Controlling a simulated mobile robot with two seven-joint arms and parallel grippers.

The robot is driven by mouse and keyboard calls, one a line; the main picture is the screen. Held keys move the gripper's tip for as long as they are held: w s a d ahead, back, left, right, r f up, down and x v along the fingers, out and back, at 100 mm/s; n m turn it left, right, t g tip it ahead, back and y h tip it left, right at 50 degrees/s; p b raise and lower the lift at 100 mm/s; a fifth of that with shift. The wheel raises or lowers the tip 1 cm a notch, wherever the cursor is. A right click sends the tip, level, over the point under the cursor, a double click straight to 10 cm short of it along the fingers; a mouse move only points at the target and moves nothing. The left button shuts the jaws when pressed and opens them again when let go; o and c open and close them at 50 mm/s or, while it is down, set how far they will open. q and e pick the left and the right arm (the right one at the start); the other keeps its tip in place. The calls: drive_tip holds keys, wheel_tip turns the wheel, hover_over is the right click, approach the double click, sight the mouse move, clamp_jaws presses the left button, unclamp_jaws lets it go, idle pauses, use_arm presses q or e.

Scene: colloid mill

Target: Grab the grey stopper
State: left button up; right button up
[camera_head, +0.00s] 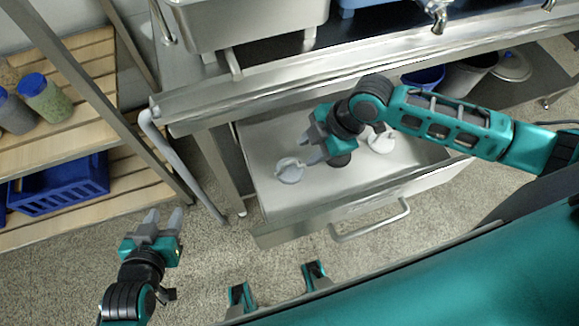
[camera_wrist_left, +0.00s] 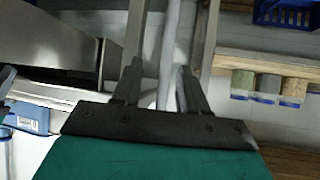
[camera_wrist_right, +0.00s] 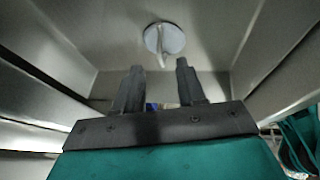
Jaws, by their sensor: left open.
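A round grey stopper (camera_head: 289,170) with a raised grip lies in the open drawer, near its left side. The right wrist view shows a round grey stopper (camera_wrist_right: 164,39) with a ridge-like handle, beyond my fingertips and untouched. A second pale round piece (camera_head: 381,141) lies further right in the drawer, partly hidden by my right arm. My right gripper (camera_head: 305,149) is over the drawer, close to the left stopper. Its fingers (camera_wrist_right: 157,72) are apart and empty. My left gripper (camera_head: 163,215) is open and empty, left of the drawer above the floor.
The metal drawer (camera_head: 262,233) is pulled out under a steel counter (camera_head: 275,88), with its walls around the stoppers. A wooden shelf (camera_head: 75,150) with jars (camera_head: 45,97) and a blue crate (camera_head: 62,187) stands at the left. A grey pipe (camera_head: 180,165) runs down beside the counter.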

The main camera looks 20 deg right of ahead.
sight(293, 162)
drive_tip(key=shift+a+r+b+x, duration=0.1)
drive_tip(key=shift+a+b+x, duration=0.1)
drive_tip(key=shift+x, duration=0.85)
drive_tip(key=shift+a+r+b+x, duration=0.1)
drive_tip(key=shift+a+b+x, duration=0.05)
drive_tip(key=shift+x, duration=0.9)
drive_tip(key=shift+a+r+b+x, duration=0.1)
drive_tip(key=shift+a+b+x, duration=0.1)
drive_tip(key=shift+x, duration=0.8)
clamp_jaws()
